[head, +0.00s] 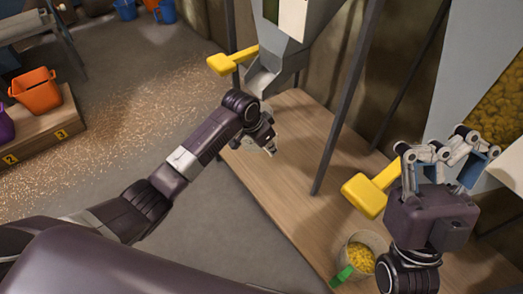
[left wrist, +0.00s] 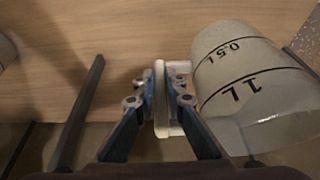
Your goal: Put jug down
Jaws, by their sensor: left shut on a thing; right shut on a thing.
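The jug (left wrist: 235,75) is pale and translucent, with black 0.5L and 1L marks. It fills the right of the left wrist view. My left gripper (left wrist: 160,85) is shut on the jug's pale upright handle, beside the body. I cannot tell whether the jug touches the wooden platform (left wrist: 110,30). In the head view my left gripper (head: 268,146) is over the platform below a grey chute, and I cannot make out the jug there. My right gripper (head: 440,152) is at the right, fingers pointing up the picture. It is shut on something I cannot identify.
A container (head: 366,240) of yellow pieces with a green-handled tool stands near my right arm. Yellow levers (head: 364,195) (head: 231,60) and dark posts (head: 340,115) stand around the platform. An orange bucket (head: 37,92) sits on a numbered bench. Bare platform shows mid-view.

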